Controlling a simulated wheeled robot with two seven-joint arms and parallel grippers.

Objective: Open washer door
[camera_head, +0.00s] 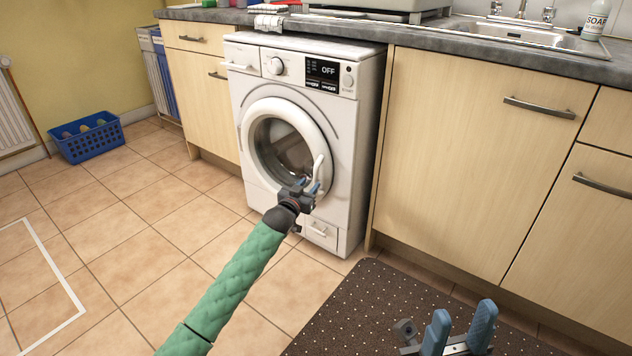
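The white washer (348,150) stands under the counter, its display reading OFF. Its round door (257,140) with a dark glass window looks shut. A pale vertical handle (319,166) is on the right side of the door.
Wooden cabinets (470,165) flank the washer. A dark dotted mat (360,310) lies on the tiled floor in front. A blue basket (90,142) stands at the far left. The floor left of the washer door is clear. The grey counter (440,38) runs above.

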